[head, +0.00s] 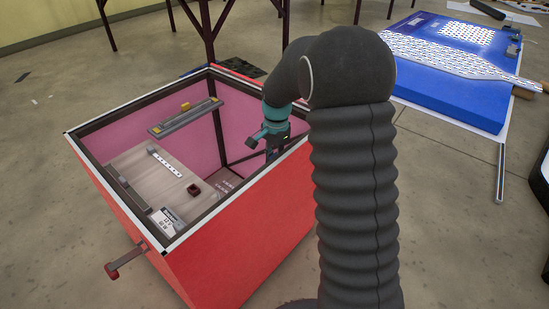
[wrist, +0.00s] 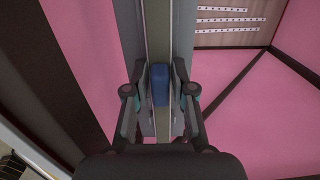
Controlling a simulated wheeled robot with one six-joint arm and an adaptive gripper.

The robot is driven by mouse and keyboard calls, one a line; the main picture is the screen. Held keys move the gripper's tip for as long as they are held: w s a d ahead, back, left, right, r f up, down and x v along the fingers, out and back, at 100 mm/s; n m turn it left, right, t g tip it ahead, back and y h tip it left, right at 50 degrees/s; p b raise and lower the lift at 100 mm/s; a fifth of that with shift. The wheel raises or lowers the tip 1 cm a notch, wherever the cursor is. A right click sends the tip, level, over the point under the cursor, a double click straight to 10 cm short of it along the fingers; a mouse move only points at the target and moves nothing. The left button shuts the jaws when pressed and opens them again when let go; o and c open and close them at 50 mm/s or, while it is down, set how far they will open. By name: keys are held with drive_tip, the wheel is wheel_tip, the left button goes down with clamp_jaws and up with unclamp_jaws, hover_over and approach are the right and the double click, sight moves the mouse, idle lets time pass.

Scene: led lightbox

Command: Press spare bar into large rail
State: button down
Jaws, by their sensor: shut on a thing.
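My gripper (wrist: 160,100) is shut on a blue block (wrist: 159,85), which looks like the grip of the spare bar. A long grey and olive strip (wrist: 158,30) runs straight through between the fingers; I cannot tell how much of it is bar and how much is rail. In the head view my gripper (head: 268,138) is inside the red box near its right wall, partly hidden by my arm. A grey bar end (head: 256,140) shows at its fingers. Another long grey bar (head: 185,117) with a yellow block lies across the box's far part. I cannot tell which rail is the large one.
The open red box (head: 245,225) has a dark frame and pink inner walls. A wooden panel (head: 135,165) inside carries a white dotted strip (head: 165,163), a small dark red block (head: 194,190) and a white label (head: 167,221). A blue table (head: 455,85) stands behind right.

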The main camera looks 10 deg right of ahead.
drive_tip(key=shift+f, duration=0.25)
drive_tip(key=c, duration=0.9)
unclamp_jaws()
drive_tip(key=shift+r, duration=0.1)
drive_tip(key=shift+d+r+p, duration=0.1)
drive_tip(key=shift+r+p, duration=0.95)
drive_tip(key=shift+r, duration=0.4)
drive_tip(key=shift+w+d+r+p, duration=0.1)
drive_tip(key=shift+r+p, duration=0.2)
drive_tip(key=shift+r, duration=2.15)
